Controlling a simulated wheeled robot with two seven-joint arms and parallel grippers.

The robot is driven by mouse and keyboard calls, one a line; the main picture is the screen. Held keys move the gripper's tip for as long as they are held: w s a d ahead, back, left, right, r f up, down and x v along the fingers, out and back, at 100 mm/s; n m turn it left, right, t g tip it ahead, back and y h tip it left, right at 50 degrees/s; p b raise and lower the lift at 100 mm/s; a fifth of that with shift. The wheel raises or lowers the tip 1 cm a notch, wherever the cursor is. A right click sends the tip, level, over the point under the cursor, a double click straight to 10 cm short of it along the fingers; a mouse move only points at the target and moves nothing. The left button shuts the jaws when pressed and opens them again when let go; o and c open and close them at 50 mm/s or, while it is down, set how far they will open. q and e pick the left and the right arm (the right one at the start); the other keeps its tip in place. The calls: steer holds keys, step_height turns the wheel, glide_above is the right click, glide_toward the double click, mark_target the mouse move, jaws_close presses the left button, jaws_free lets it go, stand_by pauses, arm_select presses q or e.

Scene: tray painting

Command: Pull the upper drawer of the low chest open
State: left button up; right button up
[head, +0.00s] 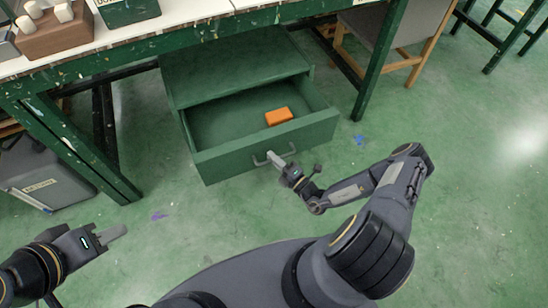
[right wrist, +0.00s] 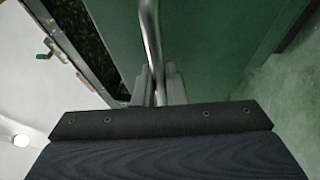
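The low green chest (head: 235,65) stands under the table in the head view. Its upper drawer (head: 262,145) is pulled out, and its inside is visible from above. An orange block (head: 279,116) lies in the drawer. The metal handle (head: 259,162) is on the drawer front. My right gripper (head: 276,158) is at this handle. In the right wrist view the handle bar (right wrist: 152,40) runs between my two fingers, which are close on both sides of it. My left gripper (head: 114,233) is out over the floor at lower left, away from the chest; its fingers overlap in view.
The paint-spotted green table (head: 210,30) spans above the chest, with legs on both sides. A grey case (head: 45,180) stands at left and a wooden chair (head: 405,55) at upper right.

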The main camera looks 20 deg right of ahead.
steer(key=o, duration=0.4)
steer(key=shift+o, duration=0.2)
steer(key=p+v, duration=0.1)
steer(key=v, duration=0.6)
steer(key=shift+s+d, duration=0.15)
steer(key=shift+s, duration=0.15)
steer(key=shift+f, duration=0.1)
